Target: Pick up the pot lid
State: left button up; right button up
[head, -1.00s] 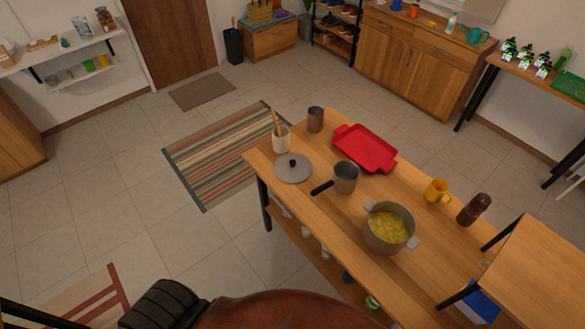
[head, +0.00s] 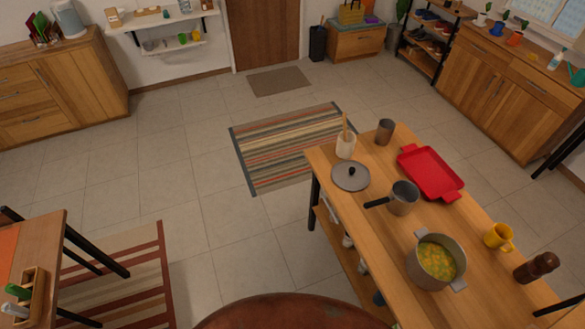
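The pot lid (head: 350,178) is a round grey disc with a dark knob on top. It lies flat near the left edge of the wooden table (head: 460,221). The pot (head: 437,260), with light handles and yellow-green food inside, stands uncovered further to the front right on the same table. Neither of my grippers shows in the head view.
Around the lid stand a utensil crock (head: 345,147), a grey cup (head: 385,131), a dark-handled saucepan (head: 403,199) and a red tray (head: 430,174). Open tiled floor (head: 213,230) lies left of the table.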

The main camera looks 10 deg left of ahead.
aim_at(350, 174)
jog(key=u, duration=0.75)
jog(key=i, duration=1.35)
jog(key=z, duration=2.05)
